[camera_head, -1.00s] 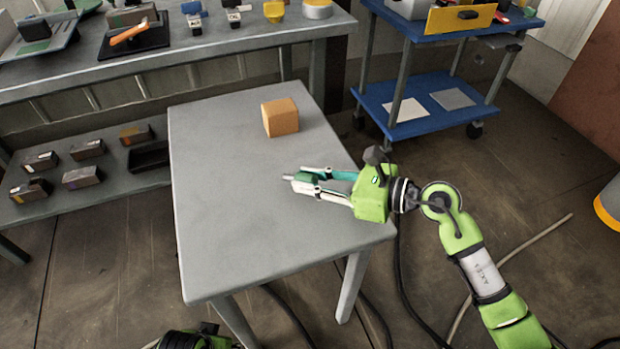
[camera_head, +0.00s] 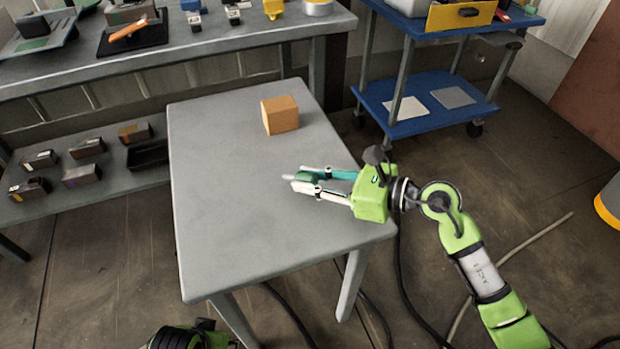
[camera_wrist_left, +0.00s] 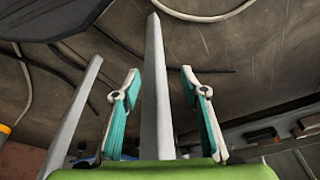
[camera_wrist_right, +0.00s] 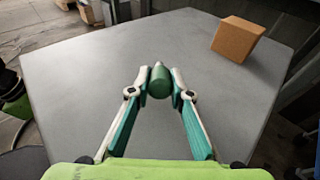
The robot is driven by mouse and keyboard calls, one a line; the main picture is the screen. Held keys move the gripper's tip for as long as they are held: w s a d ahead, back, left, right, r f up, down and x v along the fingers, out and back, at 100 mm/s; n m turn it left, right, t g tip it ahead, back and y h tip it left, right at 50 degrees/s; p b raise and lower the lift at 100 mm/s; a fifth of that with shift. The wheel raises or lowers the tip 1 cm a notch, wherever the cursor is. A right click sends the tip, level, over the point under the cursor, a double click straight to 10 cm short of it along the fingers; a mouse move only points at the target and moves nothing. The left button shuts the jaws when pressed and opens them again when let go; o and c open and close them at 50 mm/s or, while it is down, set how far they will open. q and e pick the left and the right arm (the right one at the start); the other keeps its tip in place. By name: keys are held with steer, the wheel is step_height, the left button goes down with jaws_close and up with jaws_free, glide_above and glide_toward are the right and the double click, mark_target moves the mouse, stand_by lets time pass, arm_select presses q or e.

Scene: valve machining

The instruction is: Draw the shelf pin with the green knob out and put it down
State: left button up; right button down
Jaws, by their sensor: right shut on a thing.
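The shelf pin's green knob (camera_head: 309,177) is between the fingertips of my right gripper (camera_head: 306,180), over the grey table. A short pale tip sticks out to the left of the knob in the head view. In the right wrist view the green knob (camera_wrist_right: 159,82) shows end-on, with both fingertips of my right gripper (camera_wrist_right: 160,84) against its sides. I cannot tell whether the pin touches the table top. My left gripper (camera_wrist_left: 160,85) is open and empty, with its fingers wide apart. A grey table leg shows beyond it.
The grey table (camera_head: 225,220) is bare except for an orange-brown block (camera_head: 280,115) near its far edge. A long workbench (camera_head: 250,35) with parts and a lower shelf stands behind. A blue cart (camera_head: 425,115) stands at the back right.

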arm_select(q)
steer(key=shift+r, duration=0.15)
arm_select(e)
steer(key=shift+f, duration=0.1)
arm_select(q)
steer(key=shift+w+r, duration=0.1)
steer(key=shift+r, duration=0.2)
steer(key=shift+s, duration=0.2)
arm_select(e)
steer(key=shift+f, duration=0.1)
arm_select(q)
steer(key=shift+r, duration=0.3)
steer(key=shift+r, duration=0.1)
arm_select(e)
steer(key=shift+f, duration=0.1)
arm_select(q)
steer(key=shift+r, duration=0.3)
steer(key=shift+a, duration=0.1)
arm_select(e)
steer(key=shift+f, duration=0.1)
